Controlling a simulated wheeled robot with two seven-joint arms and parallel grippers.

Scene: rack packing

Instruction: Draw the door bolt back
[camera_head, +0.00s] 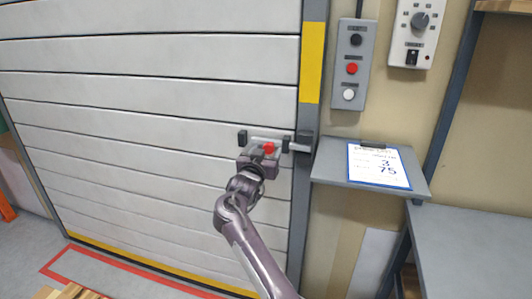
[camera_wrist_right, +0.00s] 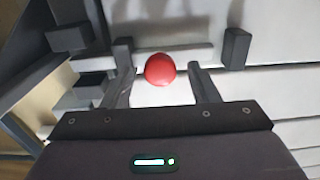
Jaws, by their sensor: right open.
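The door bolt (camera_head: 298,147) is a pale bar lying across dark brackets near the right edge of the white slatted door (camera_head: 150,90). Its right end reaches the dark keeper on the door frame (camera_head: 303,175). A red knob (camera_head: 268,148) sits on the bar. My right gripper (camera_head: 264,153) is at the knob, its tips partly hidden in the head view. In the right wrist view, the red knob (camera_wrist_right: 160,69) lies between the two open fingers (camera_wrist_right: 160,85), with gaps on both sides. My left gripper is out of view.
Right of the frame, a small shelf (camera_head: 325,173) holds a paper sheet (camera_head: 379,166). A grey bench (camera_head: 470,250) stands at the lower right.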

